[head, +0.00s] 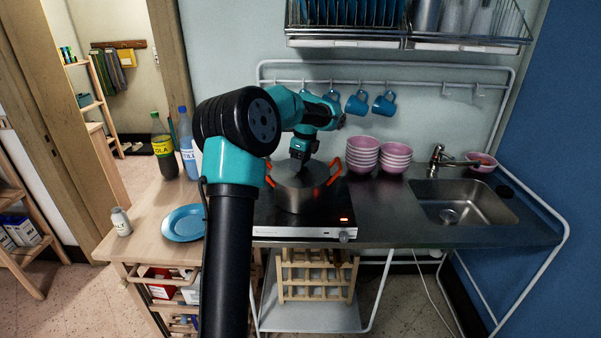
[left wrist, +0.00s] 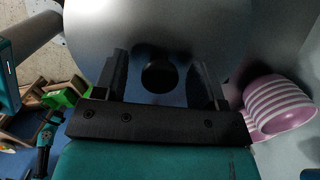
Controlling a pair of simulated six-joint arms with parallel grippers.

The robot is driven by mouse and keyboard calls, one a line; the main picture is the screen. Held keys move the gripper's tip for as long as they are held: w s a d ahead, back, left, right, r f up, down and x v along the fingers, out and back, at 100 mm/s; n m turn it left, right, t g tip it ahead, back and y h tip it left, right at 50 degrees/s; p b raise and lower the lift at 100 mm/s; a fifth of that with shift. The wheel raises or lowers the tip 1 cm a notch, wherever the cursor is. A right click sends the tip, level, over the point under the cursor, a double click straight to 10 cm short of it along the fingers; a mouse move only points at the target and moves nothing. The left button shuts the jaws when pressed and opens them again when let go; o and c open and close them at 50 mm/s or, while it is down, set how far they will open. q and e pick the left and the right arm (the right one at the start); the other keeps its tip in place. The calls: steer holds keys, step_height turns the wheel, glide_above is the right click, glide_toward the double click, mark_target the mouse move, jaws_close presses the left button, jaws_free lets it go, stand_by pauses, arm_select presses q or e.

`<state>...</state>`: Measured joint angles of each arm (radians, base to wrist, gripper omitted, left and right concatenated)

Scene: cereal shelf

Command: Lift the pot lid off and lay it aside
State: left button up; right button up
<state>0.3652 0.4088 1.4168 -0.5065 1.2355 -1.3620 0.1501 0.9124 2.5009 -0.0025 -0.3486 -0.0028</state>
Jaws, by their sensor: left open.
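A steel pot (head: 300,198) with orange handles stands on the hot plate (head: 290,231). Its grey lid (head: 284,174) lies on top and fills the upper middle of the left wrist view (left wrist: 150,22). A round dark knob (left wrist: 158,77) sits at the lid's middle. My left gripper (head: 299,157) is just above the lid, pointing down. In the left wrist view its open fingers (left wrist: 158,82) are on either side of the knob, with gaps between. The right gripper is not in view.
Stacks of pink bowls (head: 363,157) stand close to the pot's right, before the sink (head: 465,202). A blue plate (head: 184,223), a small jar (head: 121,221) and bottles (head: 163,148) are on the wooden counter at left. Blue mugs (head: 356,103) hang behind.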

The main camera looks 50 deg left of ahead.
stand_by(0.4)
arm_select(q)
steer(key=c, duration=1.1)
steer(key=shift+r, duration=0.1)
steer(key=shift+r, duration=1.55)
steer(key=shift+s+d+r, duration=0.1)
steer(key=shift+r, duration=0.1)
steer(key=s+d, duration=0.3)
steer(key=d, duration=0.1)
steer(key=s+d+r, duration=0.1)
steer(key=s+d, duration=0.6)
steer(key=shift+s+d+r, duration=0.2)
steer(key=shift+d, duration=0.2)
